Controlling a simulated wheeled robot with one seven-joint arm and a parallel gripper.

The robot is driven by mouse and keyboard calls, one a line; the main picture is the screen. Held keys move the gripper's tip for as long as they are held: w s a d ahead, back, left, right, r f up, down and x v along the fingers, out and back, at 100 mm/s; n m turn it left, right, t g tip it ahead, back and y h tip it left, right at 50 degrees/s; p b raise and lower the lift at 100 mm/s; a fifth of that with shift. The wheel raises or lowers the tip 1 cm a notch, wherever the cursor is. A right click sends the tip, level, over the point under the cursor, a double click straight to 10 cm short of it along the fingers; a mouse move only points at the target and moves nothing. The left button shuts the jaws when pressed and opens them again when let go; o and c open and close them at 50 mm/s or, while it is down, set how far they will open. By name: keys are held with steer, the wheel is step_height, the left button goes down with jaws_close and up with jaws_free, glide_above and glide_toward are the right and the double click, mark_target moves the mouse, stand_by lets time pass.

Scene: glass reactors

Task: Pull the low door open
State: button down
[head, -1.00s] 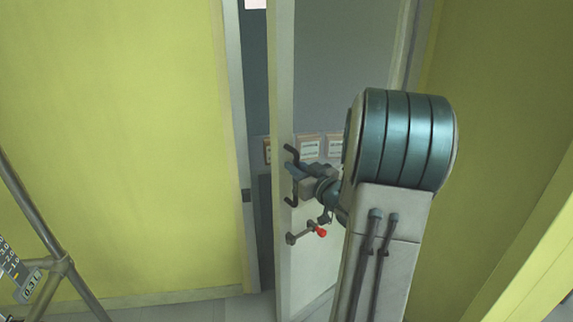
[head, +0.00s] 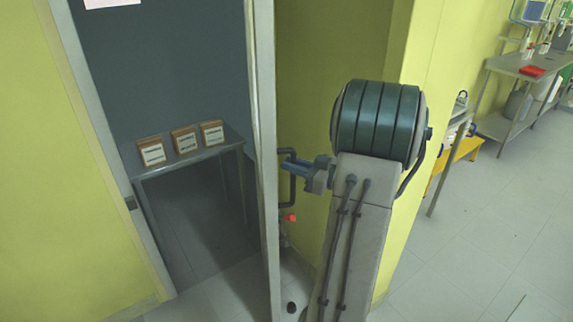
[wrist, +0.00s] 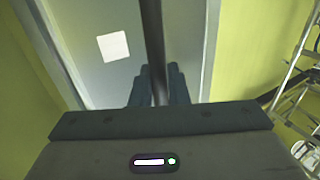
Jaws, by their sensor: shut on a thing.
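The grey door (head: 264,130) stands open and is seen nearly edge-on in the head view. Its dark pull handle (head: 292,192) sticks out on the right side, with a red-tipped latch (head: 289,217) below it. My gripper (head: 290,167) is shut on the handle. In the wrist view the handle (wrist: 152,40) is a dark upright bar between my two fingers (wrist: 157,92), with the door face (wrist: 95,75) behind it. The lower part of the bar is hidden by my gripper.
Through the doorway, a metal table (head: 190,160) holds three boxes (head: 183,140). A yellow wall corner (head: 395,150) stands close right of my arm. Shelves and a steel bench (head: 520,62) are at far right. The floor (head: 480,230) at right is clear.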

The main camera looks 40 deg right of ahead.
steer(key=shift+s+d+r, duration=0.15)
steer(key=shift+s+d, duration=0.05)
steer(key=shift+d, duration=0.5)
steer(key=c, duration=1.5)
jaws_free()
steer(key=shift+w, duration=0.1)
steer(key=b+v, duration=0.1)
steer(key=v, duration=1.3)
